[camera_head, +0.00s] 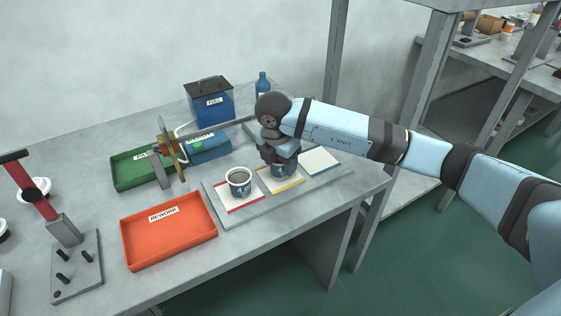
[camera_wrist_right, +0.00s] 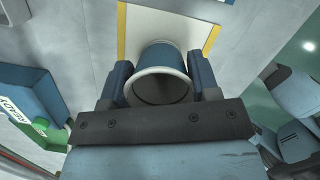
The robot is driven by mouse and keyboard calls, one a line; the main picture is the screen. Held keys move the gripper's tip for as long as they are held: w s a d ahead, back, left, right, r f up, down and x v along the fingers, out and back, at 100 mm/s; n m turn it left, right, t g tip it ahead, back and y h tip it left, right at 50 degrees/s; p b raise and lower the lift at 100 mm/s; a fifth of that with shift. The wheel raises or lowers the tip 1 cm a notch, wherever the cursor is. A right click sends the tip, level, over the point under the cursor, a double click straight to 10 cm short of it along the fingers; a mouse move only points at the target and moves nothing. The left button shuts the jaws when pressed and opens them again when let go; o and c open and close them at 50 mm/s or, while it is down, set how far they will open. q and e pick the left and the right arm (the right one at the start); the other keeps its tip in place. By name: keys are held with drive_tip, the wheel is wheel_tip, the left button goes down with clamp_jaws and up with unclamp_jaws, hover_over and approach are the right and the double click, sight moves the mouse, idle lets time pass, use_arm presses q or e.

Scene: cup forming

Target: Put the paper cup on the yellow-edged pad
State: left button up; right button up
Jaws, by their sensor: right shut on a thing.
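A blue paper cup with a white rim (camera_wrist_right: 160,72) is between the two fingers of my right gripper (camera_wrist_right: 160,85), which is shut on it. In the head view the cup (camera_head: 284,172) is mostly hidden under my right gripper (camera_head: 281,158). It is upright over the yellow-edged pad (camera_head: 272,185), the middle of three pads. The pad (camera_wrist_right: 213,39) also shows beyond the cup in the right wrist view. I cannot tell whether the cup's base touches the pad. My left gripper is not in view.
A filled cup (camera_head: 238,182) stands on the red-edged pad (camera_head: 222,203) to the left. A blue-edged pad (camera_head: 320,160) to the right is empty.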

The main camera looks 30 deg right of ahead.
sight(276, 176)
drive_tip(key=shift+f, duration=0.15)
drive_tip(key=o, duration=0.9)
drive_tip(key=shift+r, duration=0.4)
use_arm(q)
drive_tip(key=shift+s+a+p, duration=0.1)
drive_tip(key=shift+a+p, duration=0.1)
drive_tip(key=shift+p, duration=0.65)
use_arm(e)
drive_tip(key=r, duration=0.3)
drive_tip(key=a+r, duration=0.1)
drive_tip(key=r, duration=0.7)
drive_tip(key=shift+s+a+r, duration=0.25)
drive_tip(key=shift+s+a, duration=0.05)
drive_tip(key=shift+s, duration=0.1)
drive_tip(key=shift+s+f, duration=0.1)
